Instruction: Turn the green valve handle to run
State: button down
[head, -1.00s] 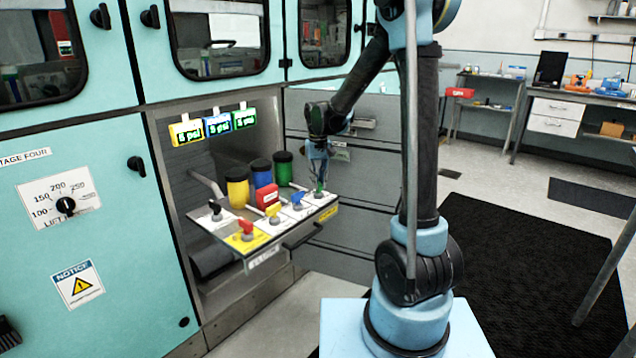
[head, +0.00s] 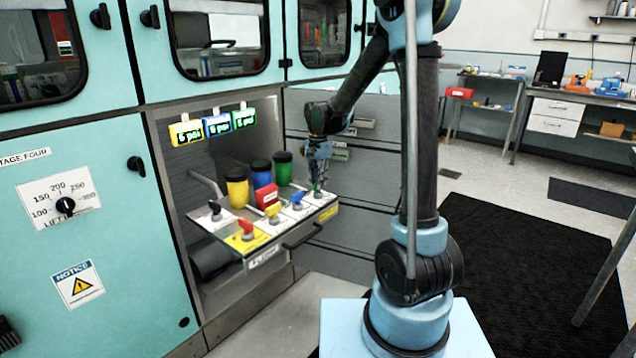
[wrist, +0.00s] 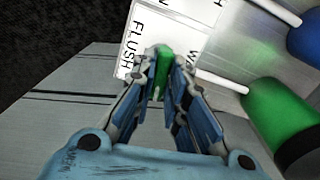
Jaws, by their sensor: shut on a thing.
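The green valve handle (wrist: 163,59) sits between my fingertips in the wrist view, over a white label panel. The word FLUSH (wrist: 138,44) reads beside it; other words on the panel are partly hidden. My gripper (wrist: 163,84) is shut on the green handle. In the head view my gripper (head: 317,184) reaches down to the right end of the valve shelf (head: 288,232) and largely hides the handle. I cannot tell which setting the handle points to.
A green canister (head: 282,172) stands behind my gripper, also in the wrist view (wrist: 279,117). Displays (head: 217,126) hang above.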

jog(key=shift+w+m, duration=0.1)
jog(key=shift+m, duration=0.6)
jog(key=c, duration=1.6)
grip_release()
jog(key=shift+r, duration=0.1)
notch_tip(320, 180, up, 12)
jog(key=shift+d, duration=0.15)
